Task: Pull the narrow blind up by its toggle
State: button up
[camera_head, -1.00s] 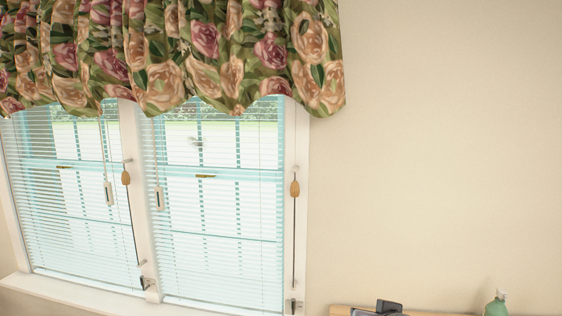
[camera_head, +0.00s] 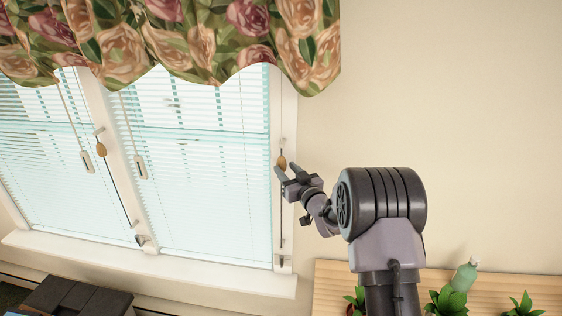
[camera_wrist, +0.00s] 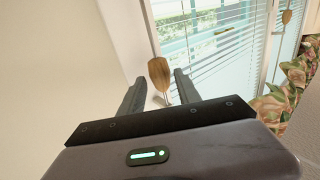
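A wooden toggle (camera_head: 281,161) hangs on a dark cord along the white post right of the right-hand blind (camera_head: 200,170). My gripper (camera_head: 287,171) is open and empty just beside it. In the wrist view the toggle (camera_wrist: 159,72) shows between and just beyond the tips of my open gripper (camera_wrist: 159,78), and contact cannot be told. A second wooden toggle (camera_head: 100,148) hangs at the middle post, by the left-hand blind (camera_head: 50,150). Both blinds are lowered with their slats spread. Which is narrower I cannot tell.
A floral valance (camera_head: 200,50) covers the window top. A sill (camera_head: 150,262) juts out below. A wooden surface (camera_head: 330,285) with plants and a green bottle (camera_head: 465,274) lies at lower right.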

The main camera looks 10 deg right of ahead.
aim_at(284, 166)
jog(key=x, duration=0.4)
grip_shut()
dwell(1.4)
